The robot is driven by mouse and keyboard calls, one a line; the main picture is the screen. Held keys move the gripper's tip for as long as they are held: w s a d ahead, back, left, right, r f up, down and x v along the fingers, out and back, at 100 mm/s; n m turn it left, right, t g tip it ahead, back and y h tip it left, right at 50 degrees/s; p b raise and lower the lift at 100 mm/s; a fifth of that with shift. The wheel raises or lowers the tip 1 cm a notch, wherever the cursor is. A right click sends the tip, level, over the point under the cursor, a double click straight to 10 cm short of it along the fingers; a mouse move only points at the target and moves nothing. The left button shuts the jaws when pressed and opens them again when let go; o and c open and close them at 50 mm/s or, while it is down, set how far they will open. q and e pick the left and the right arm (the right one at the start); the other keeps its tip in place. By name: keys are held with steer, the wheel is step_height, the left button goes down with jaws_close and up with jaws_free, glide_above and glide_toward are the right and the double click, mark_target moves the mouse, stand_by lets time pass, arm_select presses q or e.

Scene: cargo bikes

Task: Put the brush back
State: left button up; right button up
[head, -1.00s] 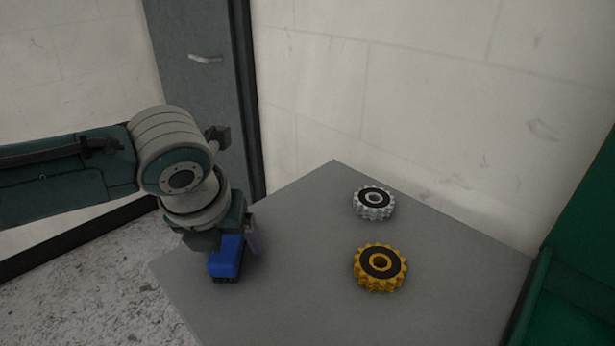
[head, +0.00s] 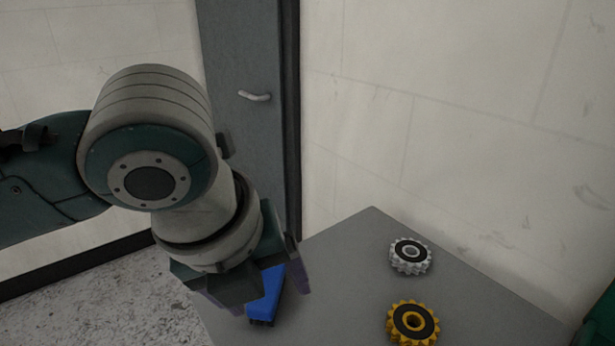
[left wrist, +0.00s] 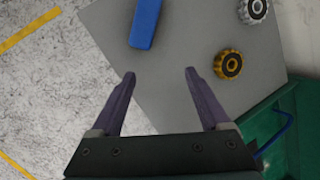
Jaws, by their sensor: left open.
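The brush, a blue block with dark bristles underneath (head: 266,295), lies on the grey table (head: 345,262) near its left edge. It also shows in the left wrist view (left wrist: 145,24), beyond the fingertips, with its far end cut off by the frame. My left gripper (left wrist: 158,74) is open and empty, its two purple fingers apart and clear of the brush. In the head view the left gripper (head: 258,290) is above the brush and hides part of it. My right gripper is in neither current view.
A silver gear (head: 410,255) and a yellow gear (head: 412,322) lie on the right part of the table. A green container (left wrist: 300,128) stands beside the table, with a blue bar-like thing (left wrist: 276,136) at it. A grey door (head: 250,130) and white wall are behind.

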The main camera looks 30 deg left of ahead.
arm_select(q)
steer(key=s+d+n+h, duration=0.2)
steer(key=s+d+n, duration=0.3)
steer(key=n, duration=0.4)
steer(key=s+a+f+n+y, duration=0.1)
steer(key=s+a+n, duration=0.3)
steer(key=s+n, duration=0.5)
steer(key=n, duration=0.7)
steer(key=shift+a+g, duration=0.3)
steer(key=shift+a, duration=0.1)
steer(key=shift+f, duration=0.1)
